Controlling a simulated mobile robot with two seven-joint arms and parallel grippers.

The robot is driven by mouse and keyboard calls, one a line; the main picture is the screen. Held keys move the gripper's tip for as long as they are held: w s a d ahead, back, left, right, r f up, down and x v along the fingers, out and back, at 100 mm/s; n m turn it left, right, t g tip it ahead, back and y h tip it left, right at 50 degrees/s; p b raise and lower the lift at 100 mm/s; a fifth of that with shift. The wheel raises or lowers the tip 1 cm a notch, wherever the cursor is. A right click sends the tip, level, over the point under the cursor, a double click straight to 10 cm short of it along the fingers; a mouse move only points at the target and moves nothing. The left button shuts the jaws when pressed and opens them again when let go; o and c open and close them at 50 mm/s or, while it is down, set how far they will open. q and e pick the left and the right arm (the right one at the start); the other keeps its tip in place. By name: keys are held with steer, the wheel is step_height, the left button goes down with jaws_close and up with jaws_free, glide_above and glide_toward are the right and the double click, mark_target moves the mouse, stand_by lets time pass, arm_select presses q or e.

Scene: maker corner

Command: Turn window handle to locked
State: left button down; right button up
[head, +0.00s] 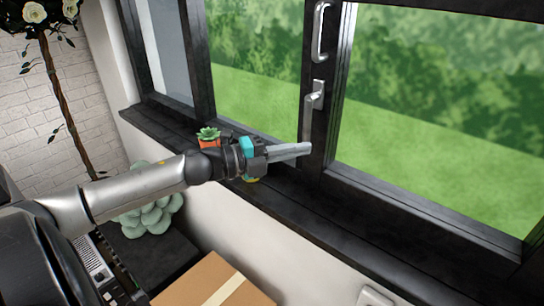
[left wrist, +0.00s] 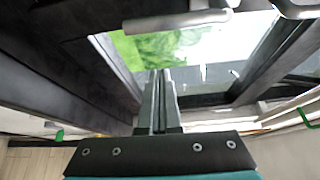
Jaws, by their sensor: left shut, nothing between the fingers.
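The window handle (head: 308,118) is a grey lever on the dark frame post, hanging down from its mounting plate. In the left wrist view the lever (left wrist: 180,21) crosses the top of the picture, its free end to the left. My left gripper (head: 308,148) is shut and empty, its fingertips by the lever's lower end. In the left wrist view the closed fingers (left wrist: 160,73) point towards the window, with a gap in the picture between them and the lever. I cannot tell whether they touch. My right gripper is in neither view.
A fixed grey pull handle (head: 322,32) sits above the lever. A small succulent in an orange pot (head: 209,143) stands on the dark sill (head: 350,212) behind my left wrist. A cardboard box (head: 205,283) is below. The sill to the right is clear.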

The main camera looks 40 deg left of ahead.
arm_select(q)
steer(key=shift+v, duration=2.95)
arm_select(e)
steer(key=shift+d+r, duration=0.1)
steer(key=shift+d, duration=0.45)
arm_select(q)
steer(key=shift+a+f, duration=0.1)
steer(key=shift+f, duration=0.05)
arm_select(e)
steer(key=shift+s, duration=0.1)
